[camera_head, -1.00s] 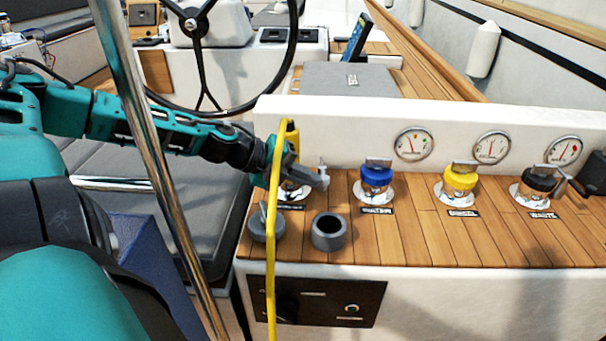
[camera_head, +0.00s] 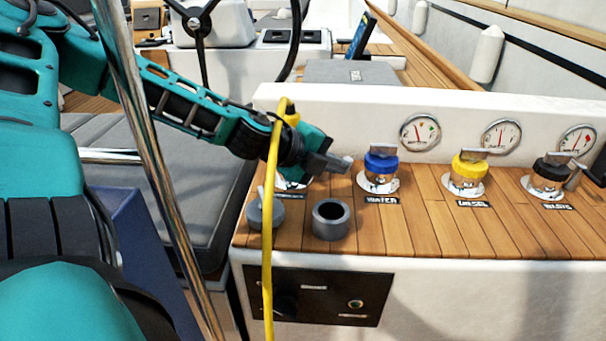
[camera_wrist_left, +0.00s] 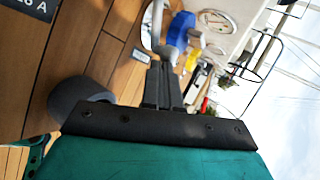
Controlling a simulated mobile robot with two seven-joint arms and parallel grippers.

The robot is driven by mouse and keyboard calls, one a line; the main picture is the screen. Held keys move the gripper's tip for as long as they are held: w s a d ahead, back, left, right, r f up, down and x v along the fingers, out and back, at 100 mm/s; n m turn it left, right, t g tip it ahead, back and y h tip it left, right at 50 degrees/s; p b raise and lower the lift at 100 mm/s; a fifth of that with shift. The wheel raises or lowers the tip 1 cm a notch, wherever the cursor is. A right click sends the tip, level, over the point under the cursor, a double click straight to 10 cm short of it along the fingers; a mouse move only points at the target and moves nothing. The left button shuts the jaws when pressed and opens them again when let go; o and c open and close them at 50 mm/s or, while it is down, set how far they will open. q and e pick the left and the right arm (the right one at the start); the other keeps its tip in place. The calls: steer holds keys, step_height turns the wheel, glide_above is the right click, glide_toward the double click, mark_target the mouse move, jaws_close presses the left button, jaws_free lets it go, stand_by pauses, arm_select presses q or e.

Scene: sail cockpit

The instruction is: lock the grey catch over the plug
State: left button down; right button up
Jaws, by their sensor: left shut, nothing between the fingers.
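The yellow plug (camera_head: 291,115) shows behind my left gripper, with its yellow cable (camera_head: 268,240) hanging down over the console front. The silver fitting (camera_head: 290,186) below it is mostly hidden by my arm. I cannot make out the grey catch for certain; my gripper and the cable cover that area. My left gripper (camera_head: 346,164) is shut and empty, pointing right above the deck, between the plug and the blue-topped WATER fitting. In the left wrist view its fingers (camera_wrist_left: 163,85) are together. My right gripper is not in view.
A grey open ring (camera_head: 332,219) and a grey cap with a lever (camera_head: 264,213) stand near the front edge. WATER (camera_head: 380,172), yellow (camera_head: 468,174) and black WASTE (camera_head: 548,178) fittings line the wooden deck to the right. A steel pole (camera_head: 150,160) stands at left.

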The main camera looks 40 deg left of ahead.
arm_select(q)
steer(key=shift+w+d+f+b, duration=0.3)
steer(key=shift+w+b, duration=0.05)
steer(key=shift+b, duration=0.1)
steer(key=shift+w+d+b, duration=0.15)
steer(key=shift+w+b, duration=0.1)
steer(key=shift+b, duration=0.1)
steer(key=shift+w+d+r+b, duration=0.1)
steer(key=shift+w+d+b, duration=0.05)
steer(key=shift+w+b, duration=0.2)
steer(key=shift+w+d+r+b, duration=0.1)
steer(key=shift+w+b, duration=0.15)
steer(key=shift+w, duration=0.15)
steer(key=shift+w+d, duration=0.1)
steer(key=shift+w, duration=0.25)
steer(key=shift+w+r, duration=0.1)
steer(key=shift+w, duration=0.2)
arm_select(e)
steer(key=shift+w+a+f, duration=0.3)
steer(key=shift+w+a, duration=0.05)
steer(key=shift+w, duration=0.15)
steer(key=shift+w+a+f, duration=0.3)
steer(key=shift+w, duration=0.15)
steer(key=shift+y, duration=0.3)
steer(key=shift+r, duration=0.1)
